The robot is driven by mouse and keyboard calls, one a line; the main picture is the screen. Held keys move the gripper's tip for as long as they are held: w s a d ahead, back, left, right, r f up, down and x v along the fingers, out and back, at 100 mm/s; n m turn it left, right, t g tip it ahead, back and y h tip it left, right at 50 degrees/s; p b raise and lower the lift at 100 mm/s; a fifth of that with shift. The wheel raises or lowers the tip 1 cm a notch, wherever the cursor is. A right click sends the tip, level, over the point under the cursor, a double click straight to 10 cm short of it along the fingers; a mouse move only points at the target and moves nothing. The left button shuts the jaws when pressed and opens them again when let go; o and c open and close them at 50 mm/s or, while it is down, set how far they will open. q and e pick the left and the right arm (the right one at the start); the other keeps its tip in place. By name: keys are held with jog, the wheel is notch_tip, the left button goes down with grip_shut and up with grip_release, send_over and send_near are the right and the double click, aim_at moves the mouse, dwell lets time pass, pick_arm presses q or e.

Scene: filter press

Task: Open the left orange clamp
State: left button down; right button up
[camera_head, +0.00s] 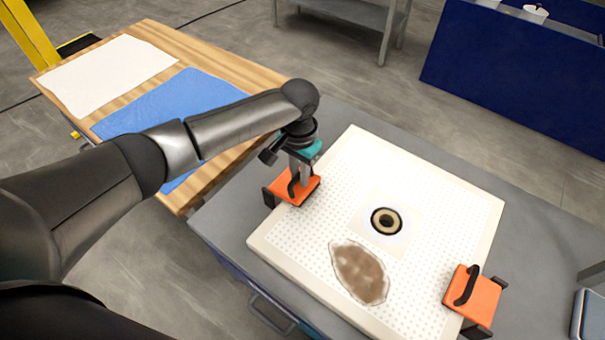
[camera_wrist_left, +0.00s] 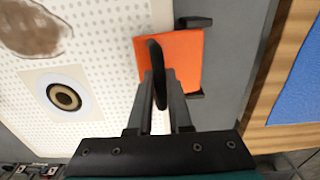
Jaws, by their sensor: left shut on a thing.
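The left orange clamp (camera_head: 308,187) sits on the left edge of the white perforated plate (camera_head: 335,160). Its black handle stands up from the orange top. My left gripper (camera_head: 298,180) is above it, shut on the black handle. In the left wrist view the orange clamp (camera_wrist_left: 185,60) lies beyond the fingers, and the handle (camera_wrist_left: 155,65) is between the fingertips (camera_wrist_left: 161,82). A second orange clamp (camera_head: 472,296) with a black handle is at the plate's right edge. My right gripper is not in view.
The plate has a dark ring (camera_head: 387,221) around a hole and a brown patch (camera_head: 360,272). It lies on a grey table (camera_head: 225,215). A wooden table (camera_head: 185,200) with a white cloth (camera_head: 108,72) and a blue cloth (camera_head: 165,105) stands at left. A blue-sided bench (camera_head: 500,85) is behind.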

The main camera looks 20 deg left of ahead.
pick_arm(q)
jog(key=shift+a, duration=0.1)
jog(key=shift+w+r, duration=0.1)
jog(key=shift+w+a+r+p, duration=0.15)
jog(key=shift+a+r+p, duration=0.25)
jog(key=shift+a+p, duration=0.15)
jog(key=shift+a, duration=0.25)
